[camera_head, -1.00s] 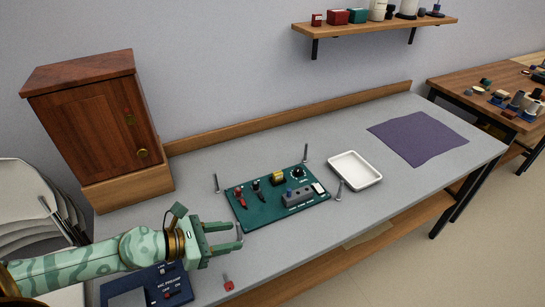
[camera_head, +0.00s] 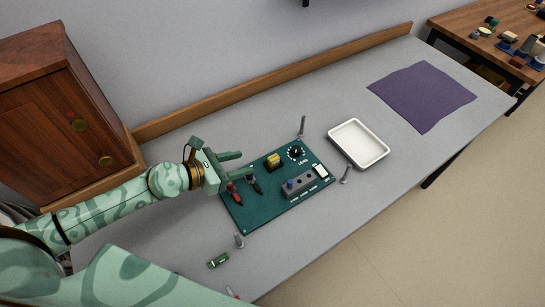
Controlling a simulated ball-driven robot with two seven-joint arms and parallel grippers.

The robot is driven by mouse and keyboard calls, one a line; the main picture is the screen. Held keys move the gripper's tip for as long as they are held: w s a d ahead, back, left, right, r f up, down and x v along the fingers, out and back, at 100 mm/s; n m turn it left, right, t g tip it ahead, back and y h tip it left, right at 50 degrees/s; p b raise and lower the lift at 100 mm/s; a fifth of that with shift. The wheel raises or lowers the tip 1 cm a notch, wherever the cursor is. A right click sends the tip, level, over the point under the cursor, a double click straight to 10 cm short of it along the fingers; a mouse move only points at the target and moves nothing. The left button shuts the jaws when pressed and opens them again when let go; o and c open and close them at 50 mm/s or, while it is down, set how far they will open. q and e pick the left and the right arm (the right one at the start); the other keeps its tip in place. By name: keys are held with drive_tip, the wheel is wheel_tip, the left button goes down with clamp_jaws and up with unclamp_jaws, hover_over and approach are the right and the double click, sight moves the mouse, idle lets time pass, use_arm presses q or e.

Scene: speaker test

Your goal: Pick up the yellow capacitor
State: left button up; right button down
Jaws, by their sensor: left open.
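The yellow capacitor (camera_head: 275,161) sits near the back middle of the dark green circuit board (camera_head: 255,213), left of a round black dial (camera_head: 295,153). My left gripper (camera_head: 248,162) is open and empty at the board's back left. Its two fingers point right, toward the capacitor, with a gap between the fingertips and it. The gripper's height above the board is hard to tell. My right gripper does not show.
Red and black probes (camera_head: 234,194) are on the board's left. A grey block (camera_head: 301,186) lies in front of the capacitor. Grey posts (camera_head: 302,127) stand around the board. A white tray (camera_head: 383,154) and purple cloth (camera_head: 422,92) lie right. A wooden cabinet (camera_head: 55,120) stands left.

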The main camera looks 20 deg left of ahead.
sight(269, 160)
use_arm(q)
drive_tip(key=x, duration=0.3)
drive_tip(key=shift+w+d+f, duration=0.15)
drive_tip(key=shift+w+f, duration=0.05)
drive_tip(key=shift+f, duration=0.1)
drive_tip(key=x, duration=0.1)
drive_tip(key=b+x, duration=0.1)
drive_tip(key=x, duration=0.2)
drive_tip(key=shift+s+d+f, duration=0.1)
drive_tip(key=shift+d+f, duration=0.25)
drive_tip(key=shift+f, duration=0.05)
drive_tip(key=shift+w+d+f+b, duration=0.1)
drive_tip(key=shift+w+d+b, duration=0.15)
drive_tip(key=shift+w+b, duration=0.05)
clamp_jaws()
